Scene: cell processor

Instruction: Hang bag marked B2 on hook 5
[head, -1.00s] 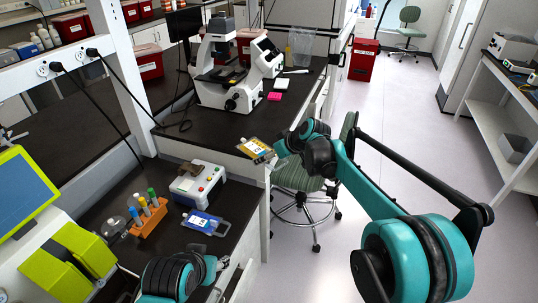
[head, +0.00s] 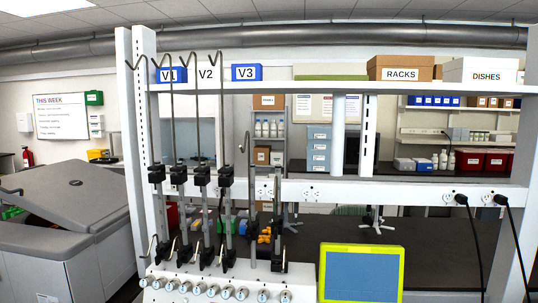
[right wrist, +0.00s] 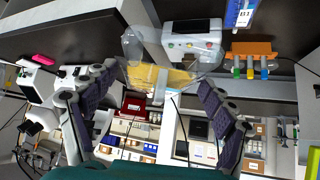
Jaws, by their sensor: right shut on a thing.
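In the head view a row of hooks on upright poles stands before the white frame. Several tall hooks (head: 194,62) reach the top shelf, and a shorter hook (head: 243,145) stands to their right, its tip about halfway up. I can read no hook numbers. In the right wrist view my right gripper (right wrist: 157,76) is shut on a clear bag with yellow contents (right wrist: 172,77), which spans between its fingertips. Its marking is not readable. A blue-labelled bag (right wrist: 240,14) lies at the top of the right wrist view. My left gripper is in no current view.
A machine with a yellow-green screen (head: 361,272) stands right of the poles. A white beam with sockets (head: 314,192) crosses behind them. A white box with buttons (right wrist: 192,42) and an orange tube rack (right wrist: 252,48) sit near the held bag.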

